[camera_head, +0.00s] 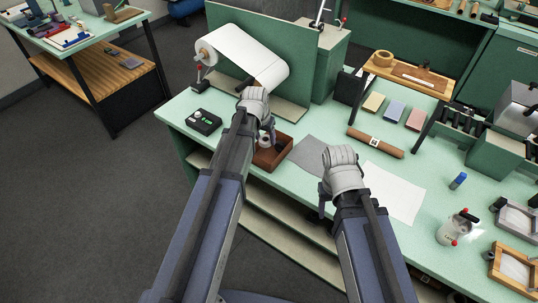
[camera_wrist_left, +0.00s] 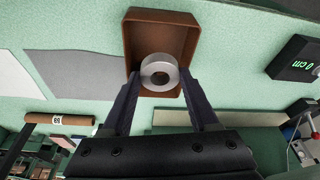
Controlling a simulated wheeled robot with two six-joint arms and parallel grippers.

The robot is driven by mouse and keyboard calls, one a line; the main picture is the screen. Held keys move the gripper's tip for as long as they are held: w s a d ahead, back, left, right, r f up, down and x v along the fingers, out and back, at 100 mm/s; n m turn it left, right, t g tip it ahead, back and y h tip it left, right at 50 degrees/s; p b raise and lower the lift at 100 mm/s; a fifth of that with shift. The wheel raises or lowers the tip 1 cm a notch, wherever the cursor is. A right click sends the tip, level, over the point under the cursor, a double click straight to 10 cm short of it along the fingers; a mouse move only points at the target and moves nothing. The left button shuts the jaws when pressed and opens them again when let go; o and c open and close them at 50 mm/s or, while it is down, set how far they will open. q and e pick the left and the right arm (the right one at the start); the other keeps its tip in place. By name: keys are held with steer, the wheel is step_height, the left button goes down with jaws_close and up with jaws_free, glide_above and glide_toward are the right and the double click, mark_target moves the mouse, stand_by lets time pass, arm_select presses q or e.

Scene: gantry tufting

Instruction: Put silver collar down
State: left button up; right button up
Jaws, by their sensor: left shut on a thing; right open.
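The silver collar (camera_wrist_left: 160,63), a short ring with a hole through it, sits between the fingertips of my left gripper (camera_wrist_left: 160,82) in the left wrist view. The gripper is shut on it. Behind it is a brown open tray (camera_wrist_left: 133,45), whose inside looks otherwise empty. In the head view my left gripper (camera_head: 265,138) is over the brown tray (camera_head: 268,166), and my wrist partly hides it. Whether the collar touches the tray floor is unclear. My right gripper (camera_head: 325,203) is open near the bench's front edge; its fingers are mostly hidden.
A black box with a green display (camera_head: 203,122) stands left of the tray. A grey sheet (camera_head: 308,153) lies to its right, then a white sheet (camera_head: 398,190) and a brown roll (camera_head: 375,142). A paper roll stand (camera_head: 262,65) rises behind.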

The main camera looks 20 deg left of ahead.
mark_target(266, 159)
arm_select(q)
steer(key=shift+f+b, duration=4.4)
steer(key=shift+f, duration=0.3)
steer(key=shift+f, duration=0.1)
steer(key=shift+f, duration=0.15)
steer(key=o, duration=1.1)
